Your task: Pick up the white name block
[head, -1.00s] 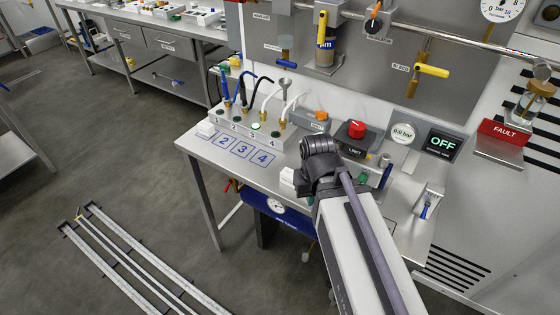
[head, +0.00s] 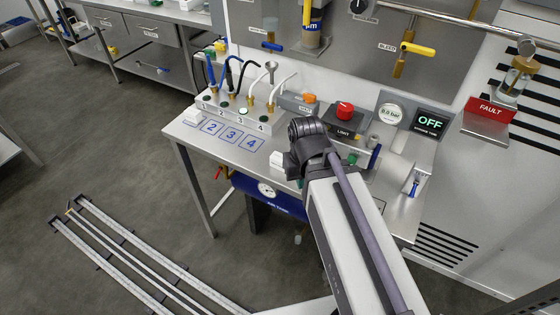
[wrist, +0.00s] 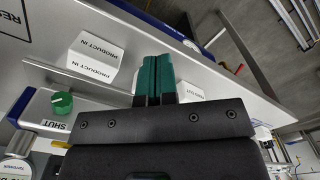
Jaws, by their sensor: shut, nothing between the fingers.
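A white name block (wrist: 94,59) marked PRODUCT IN on two faces sits on the steel bench in the wrist view, left of my gripper (wrist: 153,62). A second white block (wrist: 187,91), with small lettering that may read FEED OUT, is just right of the fingers. My gripper's green fingers are together, with nothing between them. They look apart from the PRODUCT IN block; contact with the second block is hard to judge.
A green knob (wrist: 62,103) by a SHUT label is left of the fingers. Numbered squares (head: 230,134) lie before the hose stand (head: 238,116), with another white block (head: 191,118) beside them. The red LIMIT knob (head: 345,110) stands behind my arm. Floor rails (head: 120,240) are at front left.

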